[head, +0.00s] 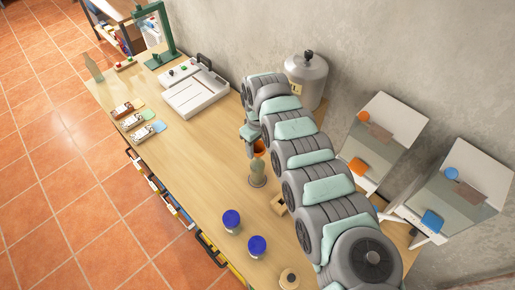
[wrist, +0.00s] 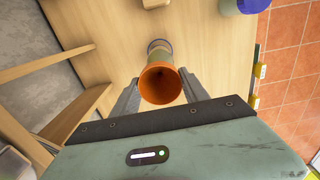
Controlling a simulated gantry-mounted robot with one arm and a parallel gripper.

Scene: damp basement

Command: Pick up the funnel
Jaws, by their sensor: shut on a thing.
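The orange funnel (wrist: 160,83) sits between the two fingers of my gripper (wrist: 160,100) in the wrist view, its wide mouth facing the camera. My gripper is shut on it. In the head view the funnel (head: 259,147) shows as a small orange patch beside my gripper (head: 254,150), partly hidden by the arm. Just below it in the head view is a greenish glass vessel (head: 257,174) on the wooden bench. The funnel's lower end is hidden, so I cannot tell whether it is clear of the vessel.
Two blue-lidded jars (head: 231,220) stand in front on the bench (head: 190,170). A small wooden block (head: 279,204) is near the vessel. A metal tank (head: 306,78) and white-and-glass machines (head: 385,138) stand along the wall. A white tray device (head: 195,92) is at the back. The bench middle is clear.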

